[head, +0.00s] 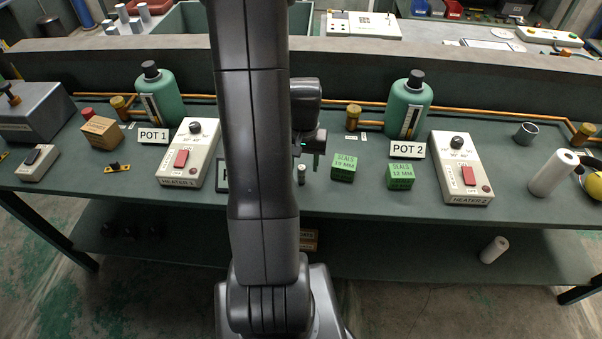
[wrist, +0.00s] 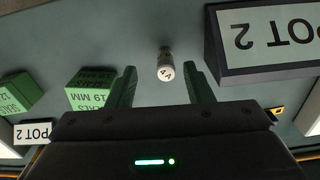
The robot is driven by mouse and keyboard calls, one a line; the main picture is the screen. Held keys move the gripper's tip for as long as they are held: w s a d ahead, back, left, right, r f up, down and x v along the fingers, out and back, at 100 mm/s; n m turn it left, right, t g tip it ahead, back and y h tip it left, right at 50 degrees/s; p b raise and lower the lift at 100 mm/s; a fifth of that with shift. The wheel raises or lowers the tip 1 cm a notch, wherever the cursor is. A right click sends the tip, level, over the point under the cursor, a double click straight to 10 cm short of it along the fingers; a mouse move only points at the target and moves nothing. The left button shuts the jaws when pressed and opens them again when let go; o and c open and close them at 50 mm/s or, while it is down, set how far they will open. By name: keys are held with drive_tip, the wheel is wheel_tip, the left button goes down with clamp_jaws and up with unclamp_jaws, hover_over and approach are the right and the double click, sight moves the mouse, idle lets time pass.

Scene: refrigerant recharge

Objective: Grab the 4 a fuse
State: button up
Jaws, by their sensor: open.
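The 4 A fuse (wrist: 165,66) is a small upright cylinder with a pale top marked "4 A", standing on the green bench top. In the head view a small cylinder with a light top (head: 301,174) stands just below my gripper (head: 314,152), beside my arm. In the wrist view my gripper (wrist: 159,71) is open, with one green finger on each side of the fuse in the picture. The fingers appear apart from the fuse, and nothing is held.
A dark block with a POT 2 sign (wrist: 268,42) stands close beside the fuse in the wrist view. The green boxes SEALS 19 MM (head: 344,168) and SEALS 12 MM (head: 400,177) stand to the right. Heater 1 (head: 189,152) is left of my arm. Heater 2 (head: 461,168) is farther right.

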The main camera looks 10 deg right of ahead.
sight(302, 167)
drive_tip(key=shift+w+a+f+p, duration=0.1)
drive_tip(key=shift+w+f+p, duration=0.15)
drive_tip(key=shift+f, duration=1)
drive_tip(key=shift+w+a+f+p, duration=0.15)
drive_tip(key=shift+w+f, duration=0.15)
drive_tip(key=shift+f, duration=0.9)
drive_tip(key=shift+d+f, duration=0.1)
drive_tip(key=shift+f, duration=0.45)
clamp_jaws()
